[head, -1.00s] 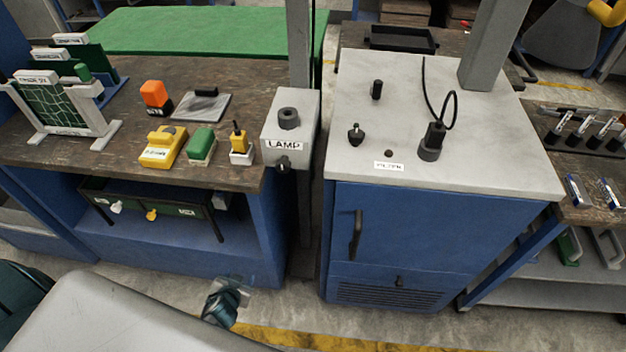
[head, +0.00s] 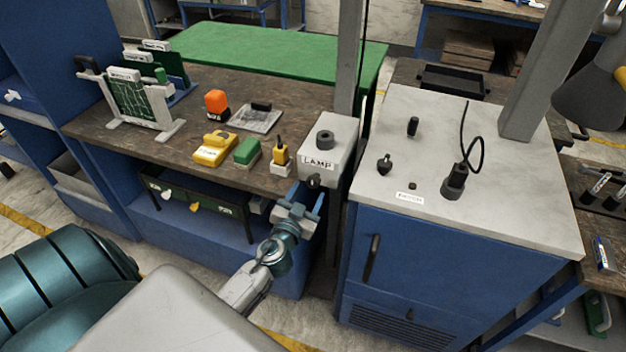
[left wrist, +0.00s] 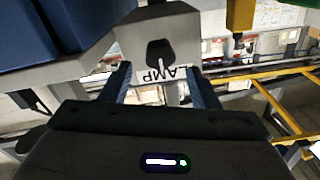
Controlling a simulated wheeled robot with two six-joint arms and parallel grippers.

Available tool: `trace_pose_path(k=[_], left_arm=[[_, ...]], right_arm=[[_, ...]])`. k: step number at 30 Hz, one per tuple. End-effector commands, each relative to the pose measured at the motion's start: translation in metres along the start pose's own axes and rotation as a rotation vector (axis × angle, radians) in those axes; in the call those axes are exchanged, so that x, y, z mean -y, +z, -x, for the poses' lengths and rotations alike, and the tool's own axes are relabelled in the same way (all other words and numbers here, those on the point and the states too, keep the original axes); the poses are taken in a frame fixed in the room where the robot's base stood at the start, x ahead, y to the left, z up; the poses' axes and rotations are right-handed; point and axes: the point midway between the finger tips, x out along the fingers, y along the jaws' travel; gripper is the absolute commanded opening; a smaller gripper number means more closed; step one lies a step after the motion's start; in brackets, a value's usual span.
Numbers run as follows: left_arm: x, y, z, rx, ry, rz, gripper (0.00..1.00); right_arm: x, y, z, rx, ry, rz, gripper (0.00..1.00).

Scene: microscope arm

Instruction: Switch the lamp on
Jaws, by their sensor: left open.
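The grey lamp box (head: 340,150) hangs at the right end of the brown workbench, with a round dark knob (head: 325,138) on top and a white LAMP label. A small black toggle switch (head: 314,182) sticks out of its front below the label. My left gripper (head: 306,196) is open just in front of and below this switch. In the left wrist view the black switch (left wrist: 160,53) shows between and beyond the two open fingers (left wrist: 160,85), and the LAMP label appears upside down. I cannot tell which position the switch is in. My right gripper is not in view.
A yellow block (head: 214,150), a green block (head: 246,151) and a yellow-and-white device (head: 280,156) stand left of the box. A grey post (head: 348,60) rises behind it. A blue cabinet (head: 400,260) with a pale top stands close on the right.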

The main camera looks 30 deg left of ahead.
Motion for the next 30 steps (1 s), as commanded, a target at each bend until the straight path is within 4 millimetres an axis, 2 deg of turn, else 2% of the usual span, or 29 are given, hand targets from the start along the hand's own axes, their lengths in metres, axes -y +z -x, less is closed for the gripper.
trace_pose_path(k=[3,7,12,19,20,26,30], left_arm=[[0.001,-0.003,-0.021,0.001,0.0,-0.001,0.55],[0.0,-0.001,-0.036,0.0,-0.001,-0.001,0.55],[0.0,0.0,-0.044,0.001,0.001,-0.001,0.55],[0.0,0.001,-0.044,0.001,0.001,-0.001,0.55],[0.0,0.001,-0.044,0.001,0.001,-0.001,0.51],[0.0,0.001,-0.044,0.001,0.0,-0.001,0.12],[0.0,0.001,-0.044,0.001,0.001,-0.003,0.11]], right_arm=[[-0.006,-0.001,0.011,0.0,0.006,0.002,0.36],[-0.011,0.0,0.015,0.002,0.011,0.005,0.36],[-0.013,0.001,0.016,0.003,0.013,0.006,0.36],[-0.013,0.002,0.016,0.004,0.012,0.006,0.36],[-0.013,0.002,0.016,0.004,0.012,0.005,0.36],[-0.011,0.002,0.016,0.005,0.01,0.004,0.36],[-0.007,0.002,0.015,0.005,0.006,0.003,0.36]])
